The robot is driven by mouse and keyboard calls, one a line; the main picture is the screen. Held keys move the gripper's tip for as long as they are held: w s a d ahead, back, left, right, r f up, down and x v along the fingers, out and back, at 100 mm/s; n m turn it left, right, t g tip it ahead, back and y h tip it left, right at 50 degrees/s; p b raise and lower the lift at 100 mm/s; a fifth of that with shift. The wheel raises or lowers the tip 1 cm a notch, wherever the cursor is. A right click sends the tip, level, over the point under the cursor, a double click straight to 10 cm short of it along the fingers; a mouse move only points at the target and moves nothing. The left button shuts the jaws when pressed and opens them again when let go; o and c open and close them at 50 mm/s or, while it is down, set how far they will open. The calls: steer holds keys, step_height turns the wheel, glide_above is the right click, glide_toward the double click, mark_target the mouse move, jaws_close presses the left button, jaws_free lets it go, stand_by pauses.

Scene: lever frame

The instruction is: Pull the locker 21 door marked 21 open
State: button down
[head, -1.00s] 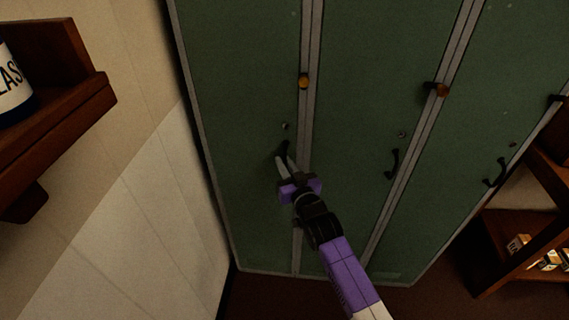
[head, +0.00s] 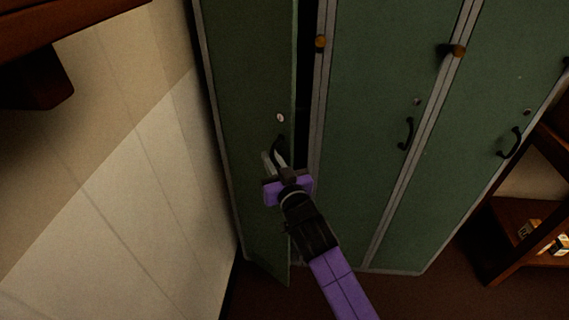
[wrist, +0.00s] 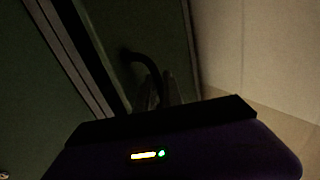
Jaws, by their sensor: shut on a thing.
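The leftmost green locker door (head: 245,90) stands ajar, with a dark gap along its right edge. A small round lock (head: 280,117) sits above its black curved handle (head: 279,146). I cannot read a number on any door. My gripper (head: 274,163) is shut on that handle, its pale fingers around the lower part. In the wrist view the handle (wrist: 142,60) curves down between the fingers (wrist: 160,90), in dim light.
Two more green doors (head: 385,100) to the right are shut, with black handles. A pale tiled wall (head: 120,190) stands close on the left. A wooden shelf (head: 60,30) juts in at upper left. Wooden shelving (head: 510,235) stands at lower right.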

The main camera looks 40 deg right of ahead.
steer(key=w+a+m+g+h+b, duration=0.1)
steer(key=w+a+m+h+b, duration=0.1)
steer(key=a+b, duration=0.6)
steer(key=w+a+m+g+h+b, duration=0.2)
steer(key=a+h+b, duration=0.2)
steer(key=a+b, duration=0.4)
steer(key=shift+w+a+f, duration=0.15)
steer(key=shift+w+f, duration=0.05)
steer(key=shift+w, duration=0.2)
steer(key=c, duration=1.8)
jaws_free()
steer(key=shift+o, duration=0.2)
steer(key=shift+r, duration=0.1)
